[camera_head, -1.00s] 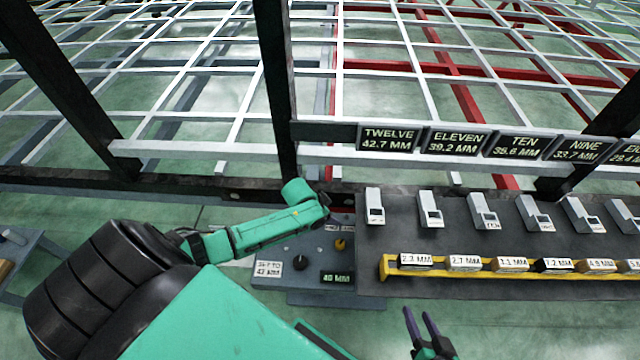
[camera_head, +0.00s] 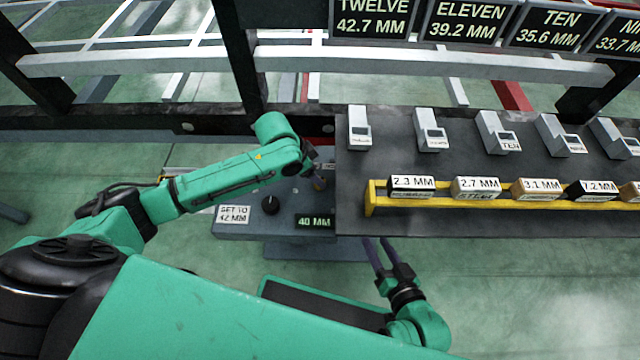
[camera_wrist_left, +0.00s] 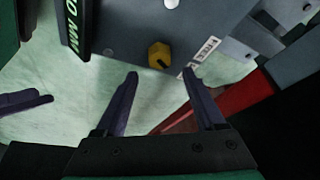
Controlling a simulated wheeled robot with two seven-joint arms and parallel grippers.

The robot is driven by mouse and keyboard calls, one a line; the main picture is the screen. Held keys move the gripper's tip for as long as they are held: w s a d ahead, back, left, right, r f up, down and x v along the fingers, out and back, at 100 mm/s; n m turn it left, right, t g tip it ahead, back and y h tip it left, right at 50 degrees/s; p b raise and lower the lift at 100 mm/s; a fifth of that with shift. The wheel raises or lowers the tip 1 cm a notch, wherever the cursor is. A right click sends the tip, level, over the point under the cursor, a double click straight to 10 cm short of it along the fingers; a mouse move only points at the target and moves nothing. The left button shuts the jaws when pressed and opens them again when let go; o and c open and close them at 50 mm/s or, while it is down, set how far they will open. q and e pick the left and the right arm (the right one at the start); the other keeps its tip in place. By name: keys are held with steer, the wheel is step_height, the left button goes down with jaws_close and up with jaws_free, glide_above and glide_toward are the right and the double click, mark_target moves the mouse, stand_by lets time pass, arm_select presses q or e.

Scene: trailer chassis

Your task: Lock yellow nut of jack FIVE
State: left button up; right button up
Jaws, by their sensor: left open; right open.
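A yellow nut-like knob (camera_wrist_left: 159,54) sits on a grey panel (camera_wrist_left: 135,25) in the left wrist view. My right gripper (camera_head: 377,242) is open and empty, in front of the panel's lower right edge in the head view.
The panel carries a dark knob (camera_head: 270,204), a "40 MM" display (camera_head: 315,222) and a "SET TO 42 MM" label (camera_head: 233,214). To the right, a dark bench (camera_head: 400,155) holds grey gauges and a yellow rack (camera_head: 371,200) of labelled blocks. A frame beam (camera_head: 130,120) runs behind.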

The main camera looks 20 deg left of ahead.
arm_select(q)
steer(key=b+x, duration=0.1)
steer(key=x, duration=0.4)
steer(key=shift+b, duration=0.35)
arm_select(e)
step_height(320, 180, down, 3)
steer(key=shift+t, duration=0.3)
arm_select(q)
steer(key=shift+r, duration=0.1)
jaws_close()
steer(key=m+p, duration=0.1)
steer(key=p, duration=0.2)
steer(key=shift+r, duration=0.4)
steer(key=shift+f+m+g+h+p, duration=0.3)
steer(key=shift+m+g+p, duration=0.1)
steer(key=shift+m, duration=0.5)
steer(key=shift+f, duration=0.1)
jaws_free()
arm_select(e)
step_height(320, 180, up, 4)
